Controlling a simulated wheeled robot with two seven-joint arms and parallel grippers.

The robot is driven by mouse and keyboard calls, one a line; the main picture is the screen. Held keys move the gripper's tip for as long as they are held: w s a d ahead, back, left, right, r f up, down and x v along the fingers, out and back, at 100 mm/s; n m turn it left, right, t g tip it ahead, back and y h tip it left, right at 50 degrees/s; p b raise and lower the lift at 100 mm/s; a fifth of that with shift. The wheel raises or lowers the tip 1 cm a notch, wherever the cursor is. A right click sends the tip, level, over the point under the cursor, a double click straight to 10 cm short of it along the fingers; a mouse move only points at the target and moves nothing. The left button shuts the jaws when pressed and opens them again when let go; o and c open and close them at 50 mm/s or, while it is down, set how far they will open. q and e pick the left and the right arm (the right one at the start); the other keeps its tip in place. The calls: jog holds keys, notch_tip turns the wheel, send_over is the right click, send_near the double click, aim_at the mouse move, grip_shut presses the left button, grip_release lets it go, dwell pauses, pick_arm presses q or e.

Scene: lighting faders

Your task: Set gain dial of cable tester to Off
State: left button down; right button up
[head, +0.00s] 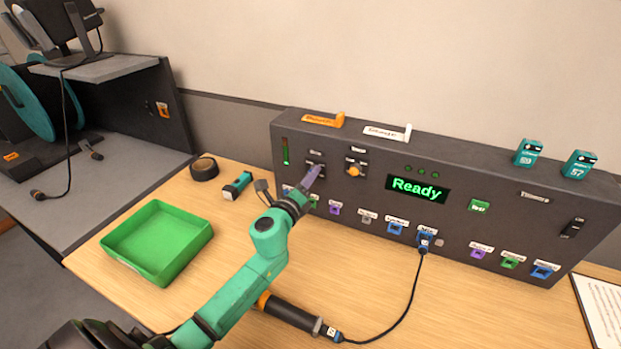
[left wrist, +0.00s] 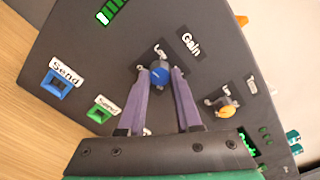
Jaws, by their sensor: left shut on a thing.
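The cable tester (head: 460,180) is a long dark panel standing at the back of the wooden desk, with a green "Ready" display (head: 418,189). Its blue gain dial (left wrist: 159,73) sits beside the "Gain" label in the left wrist view. My left gripper (head: 312,174) reaches the panel's left part. Its two purple fingers, also in the left wrist view (left wrist: 162,85), are shut on the dial, one on each side. The dial is mostly hidden by the fingers in the head view. I cannot tell which setting its pointer marks. My right gripper is out of view.
An orange knob (head: 354,171) is right of the dial, with coloured ports below. A green tray (head: 160,240), black tape roll (head: 204,168) and teal item (head: 238,186) lie left. A dark cylinder (head: 290,313) lies in front, its cable (head: 408,308) plugged into the panel.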

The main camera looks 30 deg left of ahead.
pick_arm(q)
jog(key=shift+n, duration=3.7)
jog(key=c, duration=0.6)
grip_release()
